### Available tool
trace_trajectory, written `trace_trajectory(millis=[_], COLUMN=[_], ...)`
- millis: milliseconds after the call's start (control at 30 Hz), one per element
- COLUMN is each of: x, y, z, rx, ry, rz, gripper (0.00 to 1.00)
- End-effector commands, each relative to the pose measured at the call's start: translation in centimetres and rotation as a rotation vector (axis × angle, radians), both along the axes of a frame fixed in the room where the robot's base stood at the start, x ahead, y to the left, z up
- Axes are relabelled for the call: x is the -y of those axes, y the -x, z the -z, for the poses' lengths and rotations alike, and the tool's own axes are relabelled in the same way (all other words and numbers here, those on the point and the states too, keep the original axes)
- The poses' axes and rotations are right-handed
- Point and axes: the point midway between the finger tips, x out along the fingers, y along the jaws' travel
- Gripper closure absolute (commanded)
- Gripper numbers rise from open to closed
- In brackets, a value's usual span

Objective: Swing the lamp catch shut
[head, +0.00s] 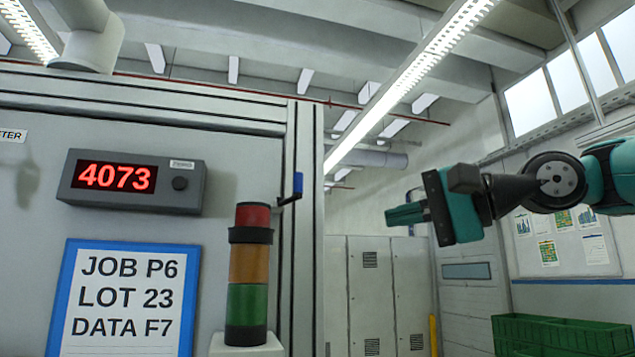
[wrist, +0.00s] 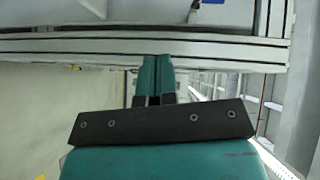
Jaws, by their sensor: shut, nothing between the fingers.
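A signal lamp (head: 248,275) with red, amber and green sections stands upright on a pale base in the head view. A black collar (head: 250,235) sits around it between red and amber. A small catch with a blue handle (head: 298,185) and a dark arm sticks out from the frame post to the lamp's upper right. My gripper (head: 390,215) is to the right of the post, apart from it, with its fingers pointing left. In the wrist view my gripper (wrist: 159,62) shows teal fingers shut together and empty, in front of a pale metal profile. The catch is not clearly visible there.
The panel holds a red-digit display (head: 130,181) and a blue-framed job sheet (head: 124,300). The aluminium post (head: 308,240) marks its right edge. Grey cabinets (head: 375,290) and green crates (head: 560,335) stand behind. Open air separates the post from my gripper.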

Motion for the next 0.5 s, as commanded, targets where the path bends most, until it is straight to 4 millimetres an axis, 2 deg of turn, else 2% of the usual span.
trace_trajectory(millis=[33,100,167,300,500], x=[0.6,1.1,1.3,1.5,1.5], y=[0.0,0.5,0.8,1.2,1.3], z=[-2.4,-4.3,-5.4,-6.2,-6.2], rx=[-0.014,-0.042,-0.062,-0.085,-0.086], ry=[-0.053,-0.112,-0.142,-0.171,-0.172], rz=[-0.012,-0.038,-0.055,-0.073,-0.074], gripper=[1.00,1.00,1.00,1.00,1.00])
